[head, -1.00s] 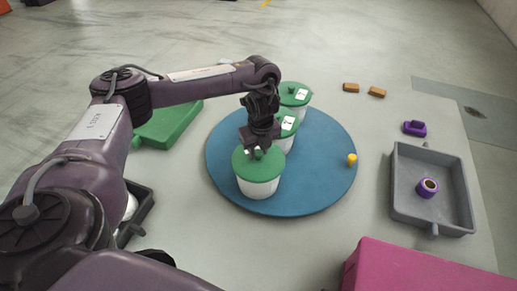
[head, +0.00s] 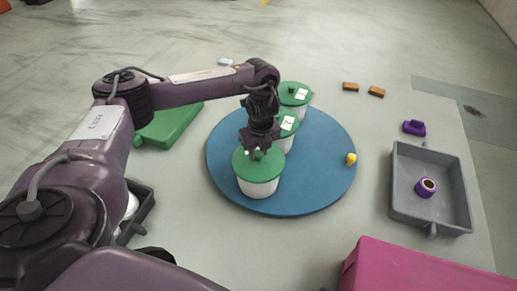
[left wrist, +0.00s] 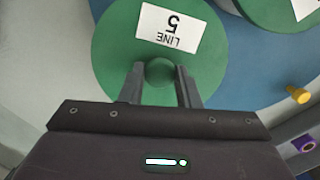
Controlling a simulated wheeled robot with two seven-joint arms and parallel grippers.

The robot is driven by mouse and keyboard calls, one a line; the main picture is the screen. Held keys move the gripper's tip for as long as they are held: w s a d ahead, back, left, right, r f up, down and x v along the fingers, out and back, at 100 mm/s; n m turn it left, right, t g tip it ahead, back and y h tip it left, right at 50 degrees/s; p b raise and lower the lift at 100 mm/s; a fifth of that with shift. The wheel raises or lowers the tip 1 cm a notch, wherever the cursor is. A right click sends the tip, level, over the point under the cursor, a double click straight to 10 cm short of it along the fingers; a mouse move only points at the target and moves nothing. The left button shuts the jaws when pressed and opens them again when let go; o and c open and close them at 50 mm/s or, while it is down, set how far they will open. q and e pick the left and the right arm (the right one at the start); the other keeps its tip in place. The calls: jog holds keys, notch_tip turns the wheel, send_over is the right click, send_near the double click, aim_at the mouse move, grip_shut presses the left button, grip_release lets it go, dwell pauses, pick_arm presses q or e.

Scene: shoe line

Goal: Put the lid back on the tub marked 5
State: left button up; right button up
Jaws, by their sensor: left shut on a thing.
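A white tub (head: 258,187) stands at the near left of the blue round board, with a green lid (head: 262,173) on its top. In the left wrist view the lid (left wrist: 118,55) bears a white label (left wrist: 168,27) reading LINE 5. My left gripper (head: 256,153) is above this lid, and its fingers (left wrist: 160,88) are shut on the lid's round green knob (left wrist: 160,71). The lid looks level on the tub; whether it is fully seated I cannot tell. My right gripper is not in view.
Two more green-lidded tubs (head: 286,141) (head: 294,90) stand behind on the blue board (head: 325,150). A yellow piece (head: 351,159) lies at its right. A grey tray (head: 446,205) holds a purple ring (head: 427,186). A pink box (head: 410,268) stands at the front right.

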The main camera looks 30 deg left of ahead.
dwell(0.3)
pick_arm(q)
jog(key=o, duration=1.6)
jog(key=shift+c, duration=0.2)
jog(key=shift+r, duration=0.15)
jog(key=shift+r+p, duration=3.4)
jog(key=shift+p, duration=0.05)
grip_shut()
